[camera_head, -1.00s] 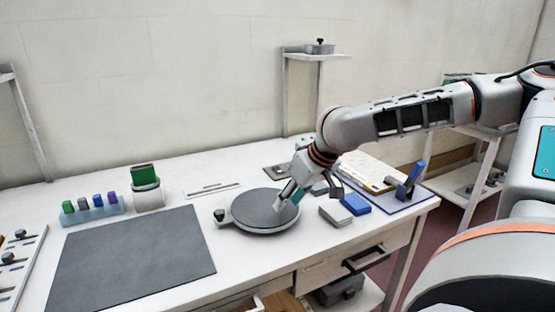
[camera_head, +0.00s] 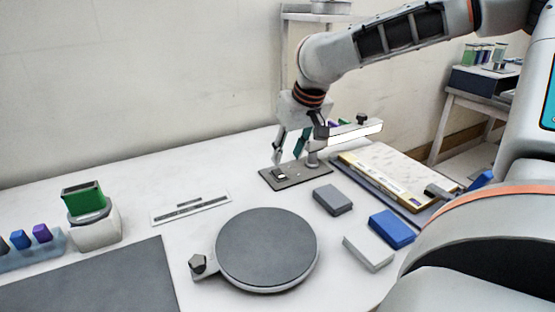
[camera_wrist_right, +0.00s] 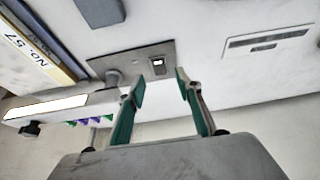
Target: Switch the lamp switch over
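The lamp switch (camera_head: 281,174) is a small pale rocker on a grey base plate (camera_head: 318,178) at the back of the table. The lamp's post (camera_head: 312,160) stands on the same plate and carries a bright white bar (camera_head: 352,134). My right gripper (camera_head: 288,158) points down just above the switch, its fingers apart and empty. In the right wrist view, the switch (camera_wrist_right: 158,65) shows between and beyond the open fingertips (camera_wrist_right: 160,80), apparently not touched. My left gripper is not in view.
A round grey turntable (camera_head: 268,248) stands in front. A slotted strip (camera_head: 190,207) lies left of the lamp plate. Table between strip and plate is clear.

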